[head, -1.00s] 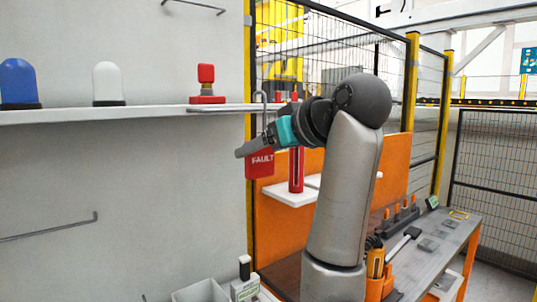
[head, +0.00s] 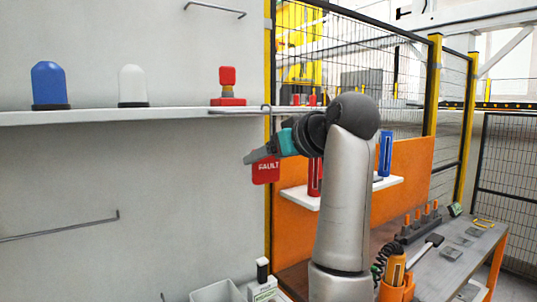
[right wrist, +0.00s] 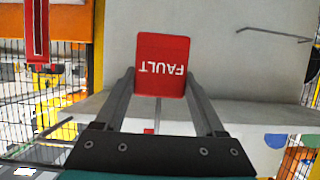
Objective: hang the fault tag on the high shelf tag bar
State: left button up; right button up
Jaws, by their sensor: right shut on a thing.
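The fault tag (head: 265,174) is a red plate with white FAULT lettering and a thin grey hook rising above it. My right gripper (head: 250,158) is shut on it just below the right end of the shelf. In the right wrist view the tag (right wrist: 162,52) appears upside down between the two fingers (right wrist: 162,95), its stem running toward the palm. Two thin wall bars show: an upper bar (head: 215,10) above the shelf and a lower bar (head: 60,228) below it. I cannot tell which is the named one. Both look empty. My left gripper is out of view.
The white wall shelf (head: 170,116) carries a blue lamp (head: 49,85), a white lamp (head: 133,86) and a red button block (head: 228,88). A yellow post (head: 269,220) and mesh fence stand to the right.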

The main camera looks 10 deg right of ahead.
jog(key=o, duration=1.3)
jog(key=shift+o, duration=0.2)
